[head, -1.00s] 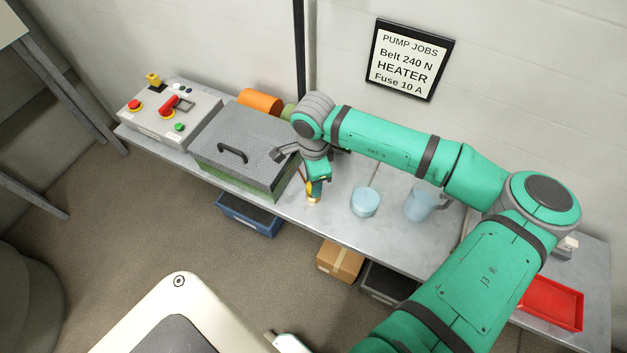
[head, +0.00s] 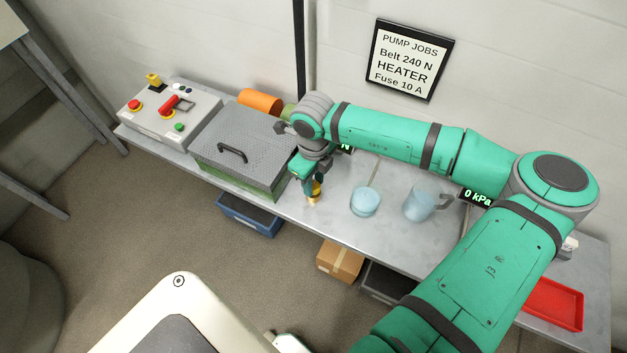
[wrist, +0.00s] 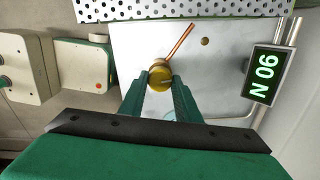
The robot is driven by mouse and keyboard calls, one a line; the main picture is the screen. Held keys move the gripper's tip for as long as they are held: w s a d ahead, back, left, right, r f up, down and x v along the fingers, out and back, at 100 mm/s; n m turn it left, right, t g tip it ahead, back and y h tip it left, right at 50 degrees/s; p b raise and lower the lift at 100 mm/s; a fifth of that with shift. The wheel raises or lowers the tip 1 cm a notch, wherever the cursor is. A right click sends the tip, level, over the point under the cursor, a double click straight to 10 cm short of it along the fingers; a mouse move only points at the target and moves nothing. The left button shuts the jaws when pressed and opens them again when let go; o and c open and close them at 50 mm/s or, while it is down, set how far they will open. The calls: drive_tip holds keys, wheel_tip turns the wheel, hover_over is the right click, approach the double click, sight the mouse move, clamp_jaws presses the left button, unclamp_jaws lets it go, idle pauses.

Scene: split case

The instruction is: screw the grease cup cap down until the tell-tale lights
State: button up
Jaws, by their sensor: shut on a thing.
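The brass grease cup cap (wrist: 159,75) is between the fingers of my gripper (wrist: 160,84) in the wrist view. The fingers are shut on its sides. A copper pipe runs from beside it toward the upper right. In the head view my gripper (head: 314,188) points down at the brass cup (head: 313,198) near the bench's front edge, and the fingers partly hide it. I cannot tell whether that spot is the tell-tale or is lit.
A lit display (wrist: 264,74) reads what looks like 90 N, seen turned. Another display (head: 477,197) reads 0 kPa.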

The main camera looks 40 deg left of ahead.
drive_tip(key=shift+m, duration=1.9)
drive_tip(key=o, duration=1)
drive_tip(key=shift+o, duration=0.2)
wheel_tip(320, 180, up, 11)
